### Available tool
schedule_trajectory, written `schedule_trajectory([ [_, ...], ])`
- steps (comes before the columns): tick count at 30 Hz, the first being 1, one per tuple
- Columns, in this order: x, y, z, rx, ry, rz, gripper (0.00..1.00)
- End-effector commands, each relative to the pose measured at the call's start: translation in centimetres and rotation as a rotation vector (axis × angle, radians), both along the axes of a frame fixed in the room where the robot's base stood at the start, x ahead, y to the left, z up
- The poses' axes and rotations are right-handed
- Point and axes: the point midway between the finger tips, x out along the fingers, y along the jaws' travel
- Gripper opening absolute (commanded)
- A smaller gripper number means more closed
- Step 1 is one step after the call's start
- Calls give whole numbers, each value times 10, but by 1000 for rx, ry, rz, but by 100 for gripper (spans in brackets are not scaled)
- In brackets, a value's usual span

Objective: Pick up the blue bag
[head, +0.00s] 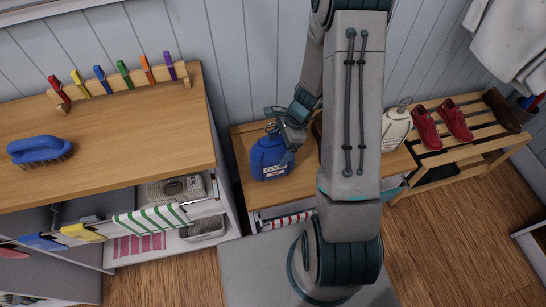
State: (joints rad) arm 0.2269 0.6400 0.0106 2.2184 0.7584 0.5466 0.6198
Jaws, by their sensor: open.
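The blue bag (268,160) stands upright on a low wooden bench, with white lettering on its front and a loop at its top. My gripper (285,128) is at the top right of the bag, close to its loop. Its jaws are open. The fingers overlap the bag in this view, so I cannot tell whether they touch it or whether the loop is between them.
My arm hides the bench's middle. A white bag (395,128) stands right of it. Red shoes (426,128) sit on a slatted rack (470,150). A taller wooden-topped cabinet (120,130) at left holds a blue brush (38,150) and a row of coloured pegs (123,73).

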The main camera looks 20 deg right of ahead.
Motion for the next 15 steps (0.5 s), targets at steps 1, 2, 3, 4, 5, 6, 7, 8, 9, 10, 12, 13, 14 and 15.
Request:
schedule_trajectory([
  [1,0,0,0,0,0,0,85],
  [2,0,0,0,0,0,0,85],
  [3,0,0,0,0,0,0,74],
  [4,0,0,0,0,0,0,66],
  [5,0,0,0,0,0,0,58],
  [6,0,0,0,0,0,0,46],
  [7,0,0,0,0,0,0,38],
  [8,0,0,0,0,0,0,30],
  [9,0,0,0,0,0,0,19],
  [10,0,0,0,0,0,0,10],
  [12,0,0,1,0,-1,0,3],
  [13,0,0,1,0,-1,0,3],
  [14,0,0,1,0,-1,0,3],
  [15,0,0,1,0,-1,0,3],
])
